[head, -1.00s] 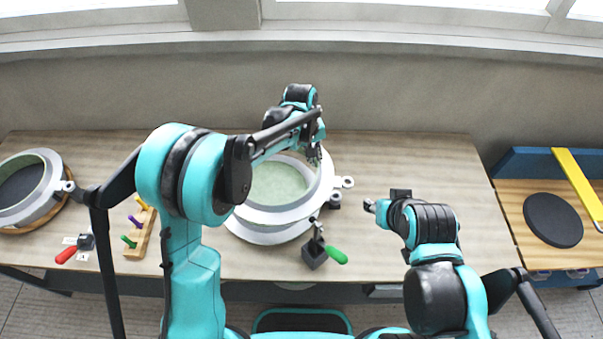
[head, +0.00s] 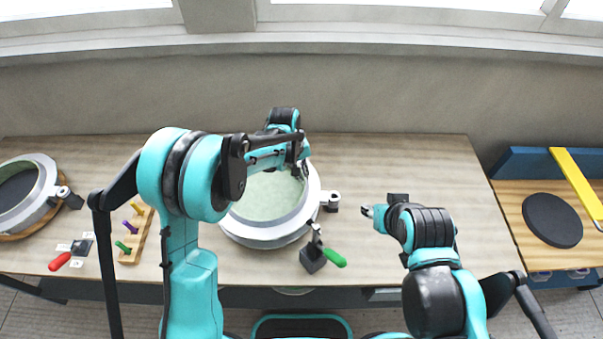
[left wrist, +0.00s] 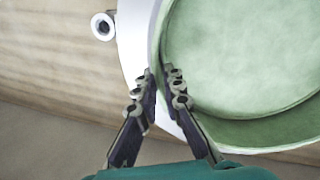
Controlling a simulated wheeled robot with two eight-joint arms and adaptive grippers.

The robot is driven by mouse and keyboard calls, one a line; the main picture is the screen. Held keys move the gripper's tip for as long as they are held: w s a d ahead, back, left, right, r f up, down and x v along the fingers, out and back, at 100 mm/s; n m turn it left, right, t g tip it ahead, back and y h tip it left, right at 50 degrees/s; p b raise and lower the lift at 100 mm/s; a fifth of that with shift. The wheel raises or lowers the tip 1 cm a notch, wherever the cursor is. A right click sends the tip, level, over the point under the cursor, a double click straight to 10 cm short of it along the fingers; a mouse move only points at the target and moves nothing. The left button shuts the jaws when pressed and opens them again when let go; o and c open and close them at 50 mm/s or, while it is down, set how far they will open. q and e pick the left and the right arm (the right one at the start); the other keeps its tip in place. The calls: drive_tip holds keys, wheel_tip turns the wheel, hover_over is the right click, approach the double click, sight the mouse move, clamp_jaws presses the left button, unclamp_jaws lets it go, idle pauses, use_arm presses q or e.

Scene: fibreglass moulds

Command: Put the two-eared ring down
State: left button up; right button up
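The two-eared ring (head: 309,211) is a pale grey-white ring. It sits level on the round mould with the pale green inside (head: 262,198) in the middle of the table, with no gap visible between them. One ear (head: 331,196) shows at its right, by a dark post; the other is hidden behind my left arm. My left gripper (head: 299,170) is at the ring's far right rim. In the left wrist view its fingertips (left wrist: 160,88) are close together, one on each side of the ring's wall. An ear (left wrist: 103,27) shows there too. My right gripper (head: 368,211) is low over the table, apart from the ring.
A clamp with a green handle (head: 333,257) stands at the ring's front right. A red-handled clamp (head: 62,260), a wooden peg rack (head: 134,245) and another round mould (head: 45,185) are at left. A black disc (head: 552,220) lies on the right-hand bench. The table's back right is clear.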

use_arm(q)
drive_tip(key=o, duration=0.3)
drive_tip(key=shift+o, duration=0.2)
drive_tip(key=shift+r, duration=0.15)
drive_tip(key=s+a+r+t+p, duration=0.1)
drive_tip(key=s+a+r, duration=0.15)
drive_tip(key=r, duration=0.55)
drive_tip(key=s+a+r+p, duration=0.15)
drive_tip(key=a+r, duration=0.25)
drive_tip(key=r, duration=0.4)
drive_tip(key=s+a+r+m+t+y, duration=0.1)
drive_tip(key=s+a+t, duration=0.1)
drive_tip(key=s+a, duration=0.3)
drive_tip(key=s+a+r+m+t+y, duration=0.1)
drive_tip(key=s+a, duration=0.5)
drive_tip(key=s, duration=0.6)
drive_tip(key=m+t, duration=0.1)
drive_tip(key=t, duration=0.1)
drive_tip(key=shift+s+a+m+t, duration=0.15)
drive_tip(key=shift+s+m+t, duration=0.15)
